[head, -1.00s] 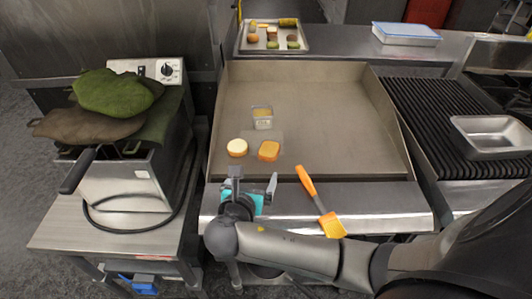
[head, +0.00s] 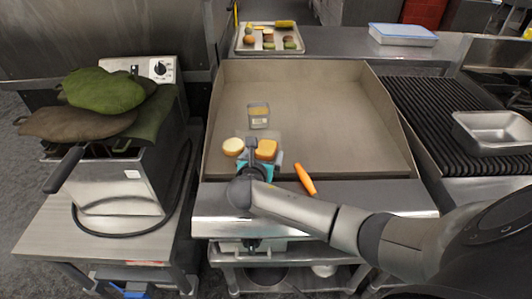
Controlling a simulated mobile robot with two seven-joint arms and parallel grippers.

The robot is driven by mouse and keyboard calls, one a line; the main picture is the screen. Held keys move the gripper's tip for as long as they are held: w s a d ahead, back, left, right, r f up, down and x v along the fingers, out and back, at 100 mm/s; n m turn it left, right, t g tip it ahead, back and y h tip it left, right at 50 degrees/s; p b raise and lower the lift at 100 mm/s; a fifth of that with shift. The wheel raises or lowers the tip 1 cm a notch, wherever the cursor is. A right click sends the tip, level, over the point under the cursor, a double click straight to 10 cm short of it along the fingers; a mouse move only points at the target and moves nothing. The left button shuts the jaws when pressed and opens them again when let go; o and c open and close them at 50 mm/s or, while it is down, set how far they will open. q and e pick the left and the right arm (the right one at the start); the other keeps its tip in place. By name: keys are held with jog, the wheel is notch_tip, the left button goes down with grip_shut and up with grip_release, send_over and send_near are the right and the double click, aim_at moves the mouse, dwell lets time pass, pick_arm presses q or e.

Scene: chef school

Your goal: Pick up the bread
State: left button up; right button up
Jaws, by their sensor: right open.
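A golden, squarish piece of bread (head: 266,149) lies on a small board near the front of the flat griddle. A pale round piece, perhaps a bun half (head: 233,147), lies just left of it. My right gripper (head: 263,161) is open at the near edge of the golden bread, with its fingers pointing away from me. The fingers partly cover the bread's near side, and I cannot tell whether they touch it. My left gripper is not in view.
A small clear container (head: 259,116) stands behind the bread. An orange-handled tool (head: 304,179) lies right of my gripper, its head hidden by my arm. A fryer (head: 120,180) with green and brown mitts stands left. The griddle's back and right are clear.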

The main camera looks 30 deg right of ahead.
jog(key=shift+d, duration=0.1)
jog(key=shift+c, duration=0.2)
jog(key=c, duration=1.2)
